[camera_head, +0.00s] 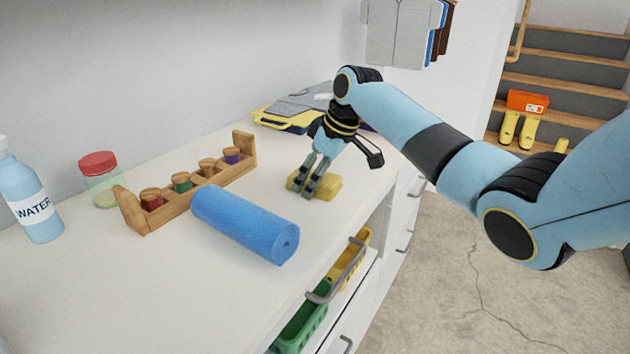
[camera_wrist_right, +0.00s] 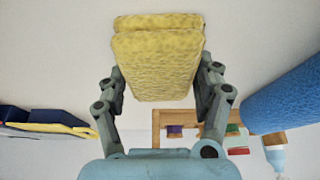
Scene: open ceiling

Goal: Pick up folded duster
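The folded duster is a yellow, layered cloth pad (camera_head: 328,187) lying on the white counter in the head view. In the right wrist view the duster (camera_wrist_right: 157,62) fills the top middle, between the two fingers. My right gripper (camera_head: 305,188) points down at the left part of the duster, with its fingertips low at the pad. In the right wrist view its fingers (camera_wrist_right: 160,88) stand on either side of the duster, close to its edges. Whether they press on it cannot be told. My left gripper is out of view.
A blue roll (camera_head: 245,223) lies left of the duster. Behind it stands a wooden rack (camera_head: 190,194) with small coloured jars. A red-lidded jar (camera_head: 101,180) and a water bottle (camera_head: 32,205) are far left. A yellow and grey case (camera_head: 290,110) lies behind my gripper.

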